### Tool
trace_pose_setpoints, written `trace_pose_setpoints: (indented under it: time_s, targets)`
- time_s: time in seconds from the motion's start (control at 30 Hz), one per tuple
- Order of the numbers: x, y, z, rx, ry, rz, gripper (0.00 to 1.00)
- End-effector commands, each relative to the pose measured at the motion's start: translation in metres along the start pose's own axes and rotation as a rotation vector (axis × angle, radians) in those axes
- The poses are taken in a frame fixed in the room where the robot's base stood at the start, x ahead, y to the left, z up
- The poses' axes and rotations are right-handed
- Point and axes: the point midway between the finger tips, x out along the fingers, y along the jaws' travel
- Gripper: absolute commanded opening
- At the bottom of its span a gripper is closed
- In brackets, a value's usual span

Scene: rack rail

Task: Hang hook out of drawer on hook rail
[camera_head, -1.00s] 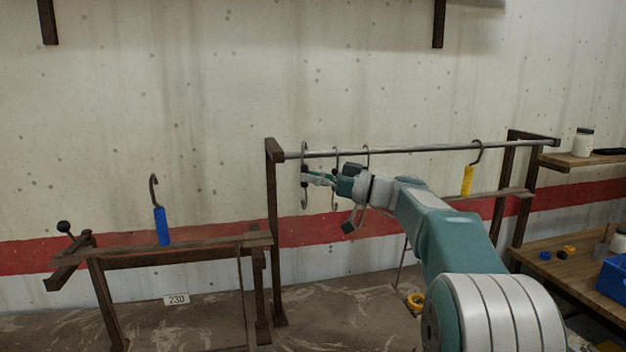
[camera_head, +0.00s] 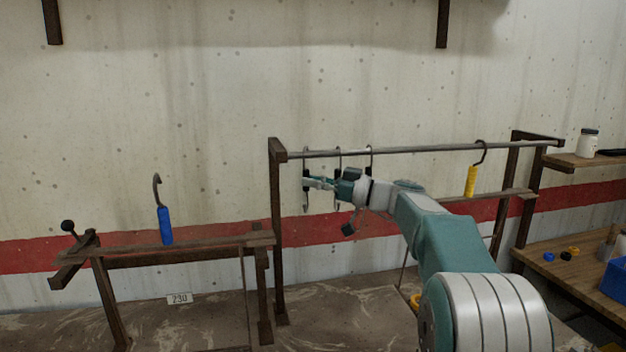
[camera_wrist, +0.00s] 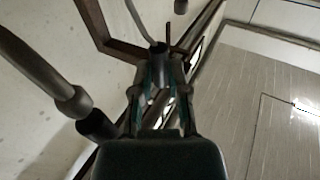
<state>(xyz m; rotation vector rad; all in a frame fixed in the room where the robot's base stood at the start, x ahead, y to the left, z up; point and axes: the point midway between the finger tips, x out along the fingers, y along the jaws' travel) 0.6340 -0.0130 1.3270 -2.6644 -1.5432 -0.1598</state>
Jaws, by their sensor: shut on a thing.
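The hook rail (camera_head: 430,149) is a grey horizontal bar on a dark frame. My gripper (camera_head: 312,183) is near its left end, shut on a grey hook (camera_head: 306,205). The hook is upright and its top overlaps the bar; I cannot tell whether the bar carries it. In the wrist view my gripper (camera_wrist: 160,75) closes on the dark shank of the hook (camera_wrist: 159,50), with its curved grey part above. Two more grey hooks hang on the rail just right of it, partly behind my arm. A yellow-handled hook (camera_head: 471,181) hangs farther right.
A blue-handled hook (camera_head: 165,226) stands upright at a lower dark rack (camera_head: 170,252) on the left. A wooden shelf with a white jar (camera_head: 587,143) and a bench with a blue bin (camera_head: 615,278) are at the right.

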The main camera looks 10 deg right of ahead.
Motion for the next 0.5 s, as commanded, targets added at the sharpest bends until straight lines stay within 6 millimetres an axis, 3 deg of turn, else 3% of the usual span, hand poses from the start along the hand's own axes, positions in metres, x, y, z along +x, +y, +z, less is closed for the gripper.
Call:
trace_pose_setpoints:
  time_s: [0.27,0.3,0.4,0.5]
  targets:
    - [-0.0001,0.0000,0.0006,0.000,0.000,0.000,0.00]
    - [-0.0001,0.0000,0.0006,0.000,0.000,0.000,0.25]
    - [-0.0001,-0.0001,0.0005,0.000,0.000,0.000,0.61]
    - [-0.0001,-0.0001,0.0005,0.000,0.000,0.000,0.61]
